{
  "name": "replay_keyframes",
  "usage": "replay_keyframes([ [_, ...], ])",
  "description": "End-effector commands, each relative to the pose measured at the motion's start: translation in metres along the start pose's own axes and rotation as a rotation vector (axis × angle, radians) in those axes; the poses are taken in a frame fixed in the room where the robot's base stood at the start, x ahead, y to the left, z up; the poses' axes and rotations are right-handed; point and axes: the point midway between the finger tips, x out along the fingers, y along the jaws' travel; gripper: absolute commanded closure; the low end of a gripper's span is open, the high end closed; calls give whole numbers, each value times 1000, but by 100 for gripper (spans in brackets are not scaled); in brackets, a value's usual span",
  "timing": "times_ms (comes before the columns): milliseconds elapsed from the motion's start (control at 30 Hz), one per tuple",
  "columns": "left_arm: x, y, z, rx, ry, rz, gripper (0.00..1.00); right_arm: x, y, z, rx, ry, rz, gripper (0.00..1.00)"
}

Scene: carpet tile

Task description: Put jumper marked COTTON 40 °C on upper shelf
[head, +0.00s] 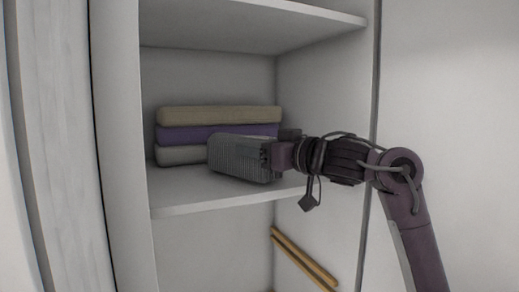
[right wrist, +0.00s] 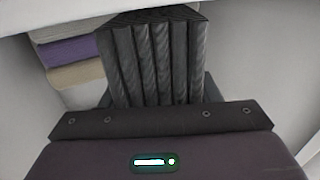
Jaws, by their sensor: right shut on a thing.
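A folded dark grey ribbed jumper (head: 238,158) is in the open cupboard, over the shelf board (head: 185,197), in front of a folded stack. It also shows in the right wrist view (right wrist: 152,58), with several folds side by side. I see no readable COTTON 40 °C label. My right gripper (head: 280,155) comes in from the right and is shut on the jumper's near right end. Its fingertips are largely hidden by the cloth. I cannot tell whether the jumper touches the shelf board. My left gripper is not in view.
A stack of beige (head: 220,115), purple (head: 190,134) and light grey (head: 180,155) folded cloths lies on the same shelf, behind and left of the jumper. Another board (head: 235,22) is above. Wooden rods (head: 303,258) lean in the space below. Side walls bound the shelf.

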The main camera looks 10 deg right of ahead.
Motion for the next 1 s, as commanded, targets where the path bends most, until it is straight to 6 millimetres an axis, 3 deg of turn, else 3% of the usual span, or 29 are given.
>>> replay_keyframes([
  [467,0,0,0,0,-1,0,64,-1,0,10,0,4,1,76],
  [500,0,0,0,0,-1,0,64,-1,0,11,-1,2,1,41],
  [633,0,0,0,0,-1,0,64,-1,0,10,-1,1,1,24],
  [1000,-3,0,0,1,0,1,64,-1,0,5,0,2,0,22],
])
